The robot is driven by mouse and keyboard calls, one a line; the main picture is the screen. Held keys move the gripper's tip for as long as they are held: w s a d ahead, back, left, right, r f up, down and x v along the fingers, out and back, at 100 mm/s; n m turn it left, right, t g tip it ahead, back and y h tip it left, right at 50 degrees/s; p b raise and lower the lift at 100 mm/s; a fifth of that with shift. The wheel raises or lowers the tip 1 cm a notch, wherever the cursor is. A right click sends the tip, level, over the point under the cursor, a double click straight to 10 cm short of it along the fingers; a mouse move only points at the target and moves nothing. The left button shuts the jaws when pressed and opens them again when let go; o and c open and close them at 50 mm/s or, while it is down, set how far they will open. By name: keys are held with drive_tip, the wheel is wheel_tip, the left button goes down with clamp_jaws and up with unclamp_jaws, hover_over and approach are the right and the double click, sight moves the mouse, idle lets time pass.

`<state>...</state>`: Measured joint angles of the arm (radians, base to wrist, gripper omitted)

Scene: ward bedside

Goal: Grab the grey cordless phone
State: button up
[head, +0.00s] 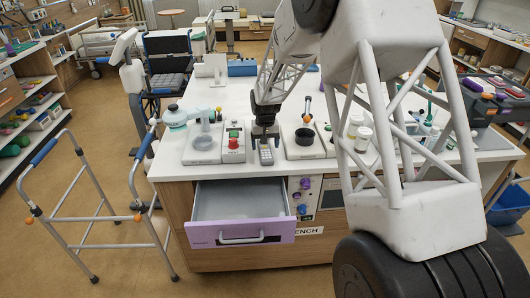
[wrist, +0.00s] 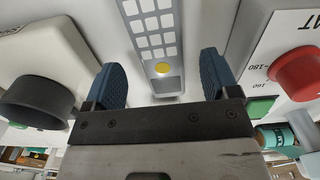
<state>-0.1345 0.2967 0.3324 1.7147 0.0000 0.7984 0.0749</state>
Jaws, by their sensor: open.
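The grey cordless phone (head: 266,154) stands out near the front edge of the white bench top, just under my gripper (head: 265,134). In the wrist view the phone (wrist: 160,40) shows as a grey handset with rows of pale keys and one yellow button. My gripper is open there, its two blue fingertips (wrist: 165,80) apart, one on each side of the phone's lower end. I see a gap between each finger and the phone. How deep the fingers reach beside it I cannot tell.
A box with a red button (head: 233,144) stands close left of the phone, and a unit with a dark round pot (head: 304,137) close right. An open purple-fronted drawer (head: 240,232) juts out below. A walking frame (head: 92,205) stands at left.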

drive_tip(key=shift+f, duration=1.3)
drive_tip(key=c, duration=1.1)
drive_tip(key=shift+o, duration=0.2)
drive_tip(key=shift+r, duration=0.15)
drive_tip(key=shift+r, duration=0.5)
drive_tip(key=shift+s+r, duration=0.2)
drive_tip(key=shift+r, duration=0.4)
drive_tip(key=shift+s+r, duration=0.15)
drive_tip(key=shift+r, duration=0.4)
drive_tip(key=s+d+r, duration=0.1)
drive_tip(key=s+d, duration=0.1)
drive_tip(key=s, duration=1.3)
drive_tip(key=shift+r, duration=0.2)
drive_tip(key=shift+s, duration=0.1)
